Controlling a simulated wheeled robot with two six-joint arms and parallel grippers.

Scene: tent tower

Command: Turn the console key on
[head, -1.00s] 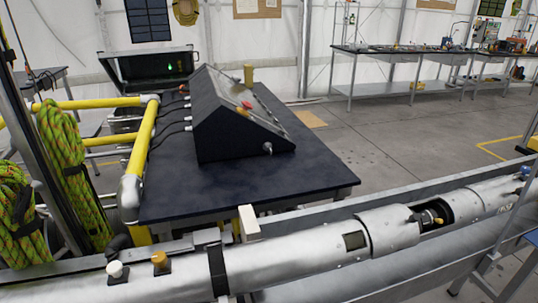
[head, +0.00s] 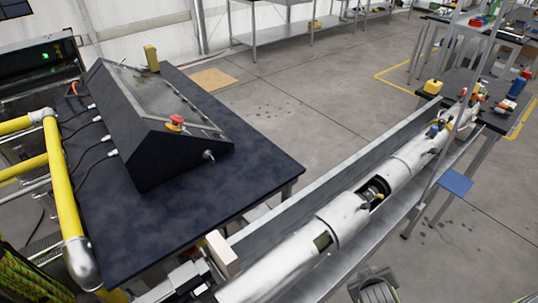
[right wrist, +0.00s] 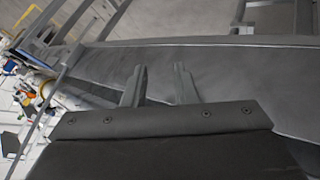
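The console (head: 150,125) is a dark wedge-shaped box with a sloping top panel. It sits on a dark table (head: 240,180) at the left of the head view. A small silver key-like fitting (head: 208,155) sticks out of its right side face. It is too small to tell how it is turned. A red button on a yellow base (head: 175,123) sits on the sloping panel. My right gripper (right wrist: 160,69) shows in the right wrist view with its two fingers apart and nothing between them. The console is not recognisable in that view.
A long silver tube (head: 340,215) lies in a metal trough in front of the table. Yellow rails (head: 62,190) stand at the left. A cluttered workbench (head: 470,88) is at the right. Open grey floor (head: 310,105) lies behind.

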